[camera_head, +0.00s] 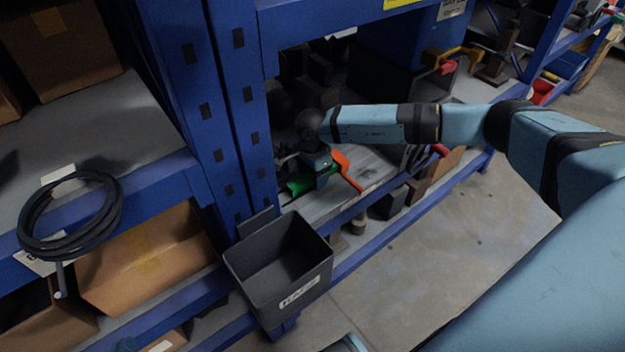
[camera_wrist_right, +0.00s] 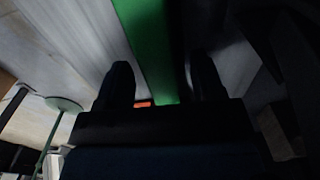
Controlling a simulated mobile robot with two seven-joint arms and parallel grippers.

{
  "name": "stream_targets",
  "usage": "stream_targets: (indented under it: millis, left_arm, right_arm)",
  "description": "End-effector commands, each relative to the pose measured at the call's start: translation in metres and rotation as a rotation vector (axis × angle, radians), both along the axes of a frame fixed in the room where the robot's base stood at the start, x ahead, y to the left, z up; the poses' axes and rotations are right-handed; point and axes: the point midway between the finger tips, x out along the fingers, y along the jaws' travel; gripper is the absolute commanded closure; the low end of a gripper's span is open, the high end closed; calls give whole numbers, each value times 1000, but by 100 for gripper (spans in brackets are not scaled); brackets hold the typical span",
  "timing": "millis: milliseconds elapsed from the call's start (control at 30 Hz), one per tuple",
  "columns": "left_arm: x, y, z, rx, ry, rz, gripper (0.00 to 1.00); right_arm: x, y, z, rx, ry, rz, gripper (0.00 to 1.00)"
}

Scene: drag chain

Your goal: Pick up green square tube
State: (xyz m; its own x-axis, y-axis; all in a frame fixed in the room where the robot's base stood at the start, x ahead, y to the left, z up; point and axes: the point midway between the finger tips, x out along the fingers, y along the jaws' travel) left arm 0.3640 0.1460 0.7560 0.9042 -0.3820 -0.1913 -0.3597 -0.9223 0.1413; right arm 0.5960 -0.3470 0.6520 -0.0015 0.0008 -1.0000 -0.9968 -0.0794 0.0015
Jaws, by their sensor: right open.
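The green square tube (camera_head: 298,187) lies on the middle shelf behind the blue upright. In the right wrist view the tube (camera_wrist_right: 148,40) runs from the top edge down between the two fingers. My right gripper (camera_head: 308,180) reaches in from the right and is over the tube, hiding part of it. In the wrist view its dark fingers (camera_wrist_right: 160,75) are apart, one on each side of the tube, with gaps visible. I cannot tell how far the fingertips are above the shelf. My left gripper is not in view.
An orange-red bent part (camera_head: 346,172) lies just right of the gripper. A dark grey bin (camera_head: 278,283) hangs in front of the shelf. Blue rack uprights (camera_head: 240,110) stand close on the left. Dark blocks stand behind the gripper.

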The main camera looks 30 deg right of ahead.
Motion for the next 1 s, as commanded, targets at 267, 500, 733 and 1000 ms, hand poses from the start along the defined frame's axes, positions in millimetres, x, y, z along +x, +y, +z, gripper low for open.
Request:
stream_targets:
  millis: [267,500,733,1000]
  left_arm:
    - [3,-3,6,-5,-15,-5,100]
    - [1,-1,1,1,-3,-2,100]
    - [2,0,2,3,-1,-1,100]
    - [-2,9,-5,49,62,13,100]
  right_arm:
    - [0,0,0,0,-1,0,59]
    - [0,0,1,0,-1,-1,93]
    - [1,0,4,0,-2,-1,94]
    - [1,-1,56,0,-6,-1,94]
